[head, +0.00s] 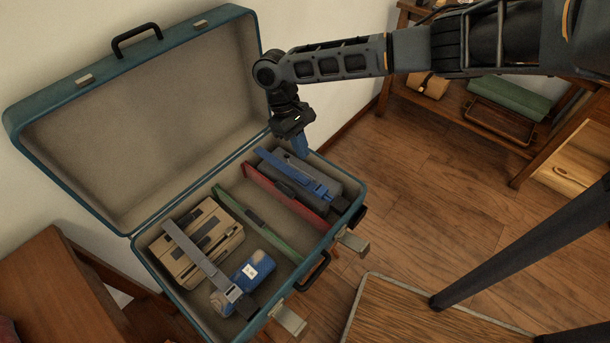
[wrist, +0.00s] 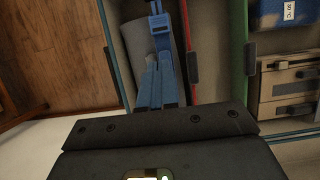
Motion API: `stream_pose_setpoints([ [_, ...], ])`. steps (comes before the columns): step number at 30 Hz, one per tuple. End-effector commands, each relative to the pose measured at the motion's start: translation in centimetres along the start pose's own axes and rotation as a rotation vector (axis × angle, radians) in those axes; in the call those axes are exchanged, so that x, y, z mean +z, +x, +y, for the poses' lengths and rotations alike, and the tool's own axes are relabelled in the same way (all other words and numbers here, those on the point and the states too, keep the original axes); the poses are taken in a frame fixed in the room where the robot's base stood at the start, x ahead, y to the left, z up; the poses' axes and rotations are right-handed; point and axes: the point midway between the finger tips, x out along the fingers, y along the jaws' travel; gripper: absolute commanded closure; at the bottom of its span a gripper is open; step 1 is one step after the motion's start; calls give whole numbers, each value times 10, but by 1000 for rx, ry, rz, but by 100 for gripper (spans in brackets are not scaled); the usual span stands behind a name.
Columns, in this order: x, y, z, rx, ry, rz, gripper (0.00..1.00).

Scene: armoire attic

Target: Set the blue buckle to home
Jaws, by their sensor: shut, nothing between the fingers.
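The blue buckle (head: 321,190) sits on a blue strap (head: 283,169) that runs over a dark grey roll in the right compartment of the open teal suitcase (head: 366,192). In the wrist view the buckle (wrist: 159,22) shows at the top, beyond the fingertips. My gripper (head: 301,150) has blue fingers and points down above the far end of the strap, at the hinge side. Its fingers also show in the wrist view (wrist: 160,68), close together with nothing held. I cannot tell whether the fingertips touch the strap.
A red divider (head: 262,184) and a green divider (head: 270,224) stand in the case. A grey strap (head: 200,256) crosses a tan box (head: 216,231) in the left compartment, near a blue roll (head: 232,291). The raised lid (head: 165,110) stands behind. Open latches (head: 352,243) stick out in front.

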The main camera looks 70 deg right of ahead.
Motion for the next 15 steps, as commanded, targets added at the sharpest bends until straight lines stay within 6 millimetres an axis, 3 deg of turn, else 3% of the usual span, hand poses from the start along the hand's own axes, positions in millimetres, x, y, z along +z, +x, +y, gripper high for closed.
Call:
stream_pose_setpoints([
  [10, -2, -3, 0, 3, -5, -1, 100],
  [15, -1, 6, 0, 3, -5, -2, 100],
])
